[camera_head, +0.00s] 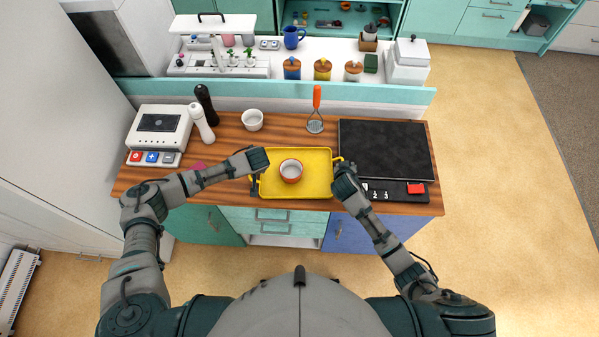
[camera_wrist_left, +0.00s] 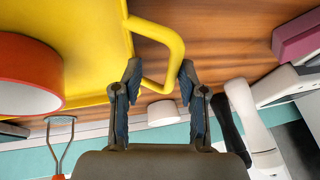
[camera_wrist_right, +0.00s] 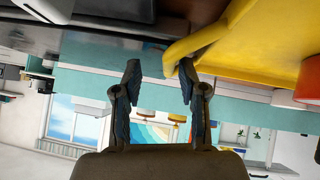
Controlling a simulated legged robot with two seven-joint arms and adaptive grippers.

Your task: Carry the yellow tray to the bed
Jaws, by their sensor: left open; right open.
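The yellow tray (camera_head: 318,186) lies flat on the wooden counter, with an orange-red bowl (camera_head: 291,171) standing in it. My left gripper (camera_head: 256,176) is at the tray's left side. In the left wrist view its open fingers (camera_wrist_left: 158,82) stand on both sides of the yellow left handle (camera_wrist_left: 165,75). My right gripper (camera_head: 340,170) is at the tray's right side. In the right wrist view its fingers (camera_wrist_right: 158,85) are open, and the yellow right handle (camera_wrist_right: 190,45) reaches between their tips. The bed is not in view.
A black cooktop (camera_head: 385,148) is right of the tray. A masher with an orange handle (camera_head: 316,98) and a white bowl (camera_head: 252,120) lie behind it. A white scale-like device (camera_head: 158,127) and two mills (camera_head: 203,118) stand left. Open floor (camera_head: 490,200) lies to the right.

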